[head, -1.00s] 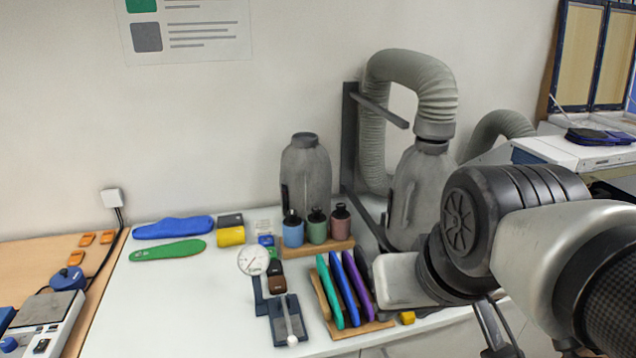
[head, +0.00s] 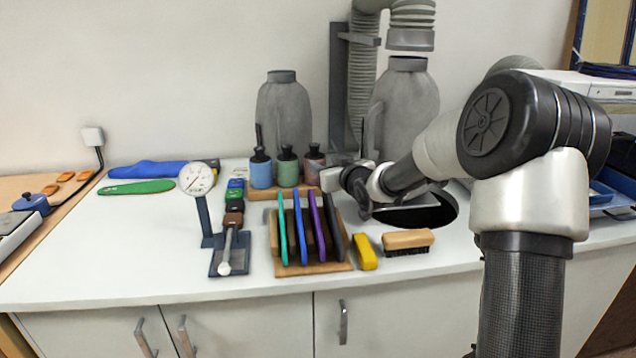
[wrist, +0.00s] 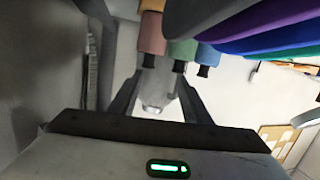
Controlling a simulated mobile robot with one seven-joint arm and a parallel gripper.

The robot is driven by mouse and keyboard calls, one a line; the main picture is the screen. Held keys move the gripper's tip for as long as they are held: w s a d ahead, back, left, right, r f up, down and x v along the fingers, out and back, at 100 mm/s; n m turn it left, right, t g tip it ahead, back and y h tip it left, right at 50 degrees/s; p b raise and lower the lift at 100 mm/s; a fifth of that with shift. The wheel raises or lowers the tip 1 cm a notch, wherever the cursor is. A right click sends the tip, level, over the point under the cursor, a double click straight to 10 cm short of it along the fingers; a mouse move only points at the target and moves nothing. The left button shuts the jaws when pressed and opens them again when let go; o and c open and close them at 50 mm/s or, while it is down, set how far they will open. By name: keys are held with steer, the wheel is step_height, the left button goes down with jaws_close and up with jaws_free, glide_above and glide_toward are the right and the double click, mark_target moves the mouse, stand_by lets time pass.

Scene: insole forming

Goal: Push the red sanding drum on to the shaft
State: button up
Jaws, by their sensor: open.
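A dull red cylinder (head: 314,162) with a dark top, which looks like the red drum, stands at the right end of a row with a blue and a green one in the head view. It also shows upside down at the top of the wrist view (wrist: 152,36). My gripper (head: 337,177) is just right of the red cylinder in the head view, its fingertips hard to make out. In the wrist view my gripper (wrist: 160,90) has its fingers spread, with nothing held and a grey bottle-like body beyond. I cannot make out the shaft.
Blue, green, purple and dark insoles stand in a wooden rack (head: 340,267) in front of my gripper. A yellow block (head: 365,252) and a brush (head: 407,240) lie to its right. A dial gauge (head: 197,179) stands left. A dark round opening (head: 430,212) is in the bench top.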

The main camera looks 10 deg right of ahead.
mark_target(316, 153)
steer(key=shift+w+a+f+t+y+b, duration=0.15)
steer(key=shift+w+f+t, duration=0.25)
steer(key=shift+w, duration=1.9)
steer(key=shift+w+f+t+y+b, duration=0.1)
steer(key=shift+w+f+t+b, duration=0.3)
steer(key=shift+w, duration=1.85)
steer(key=shift+w+a+f+t+y+p, duration=0.15)
steer(key=shift+w+f, duration=0.45)
steer(key=shift+w, duration=1.7)
steer(key=shift+d, duration=0.1)
jaws_close()
steer(key=shift+r+p, duration=0.85)
steer(key=shift+r, duration=1.45)
steer(key=shift+s, duration=0.1)
